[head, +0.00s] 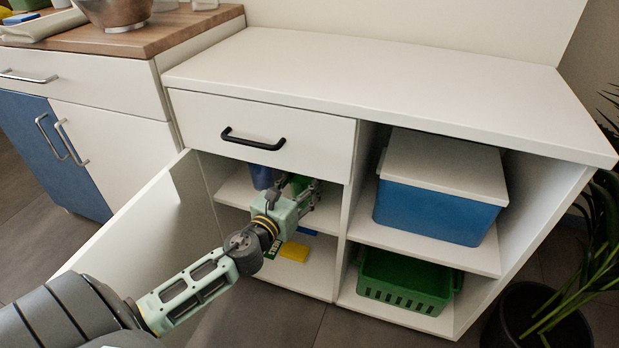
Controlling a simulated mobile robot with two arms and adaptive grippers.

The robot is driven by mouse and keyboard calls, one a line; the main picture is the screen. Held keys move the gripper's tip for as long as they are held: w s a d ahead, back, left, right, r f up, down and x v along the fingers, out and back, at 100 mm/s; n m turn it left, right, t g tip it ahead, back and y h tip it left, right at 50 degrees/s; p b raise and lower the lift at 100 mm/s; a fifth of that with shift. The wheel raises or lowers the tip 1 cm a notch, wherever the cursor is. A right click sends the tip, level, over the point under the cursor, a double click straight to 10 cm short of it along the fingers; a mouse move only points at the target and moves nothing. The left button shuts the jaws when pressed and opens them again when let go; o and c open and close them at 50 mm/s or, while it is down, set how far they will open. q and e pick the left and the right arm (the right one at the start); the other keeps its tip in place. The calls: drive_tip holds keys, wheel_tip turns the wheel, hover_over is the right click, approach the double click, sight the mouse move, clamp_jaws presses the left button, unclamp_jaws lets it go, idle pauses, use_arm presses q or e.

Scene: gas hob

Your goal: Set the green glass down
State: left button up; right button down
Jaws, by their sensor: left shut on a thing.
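The green glass (299,183) shows only in part, behind my left gripper (306,191), inside the left compartment of the white cabinet. My left gripper is shut on the glass, just above the upper shelf (238,190). I cannot tell whether the glass touches the shelf, as the gripper hides its lower part. A blue glass (261,176) stands on the same shelf, left of the gripper. My right gripper is not in view.
The open cabinet door (140,225) stands left of my arm. A drawer (262,135) closes the space above. A yellow item (294,251) lies on the lower shelf. A blue box (436,208) and a green basket (405,281) fill the right compartment. The cabinet top is clear.

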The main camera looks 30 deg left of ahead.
sight(308, 180)
use_arm(q)
drive_tip(key=w, duration=0.4)
drive_tip(key=shift+a+b, duration=0.2)
drive_tip(key=shift+b, duration=0.1)
drive_tip(key=shift+s+f+b, duration=0.1)
drive_tip(key=shift+f+b, duration=0.5)
drive_tip(key=shift+f, duration=0.25)
drive_tip(key=o, duration=1.3)
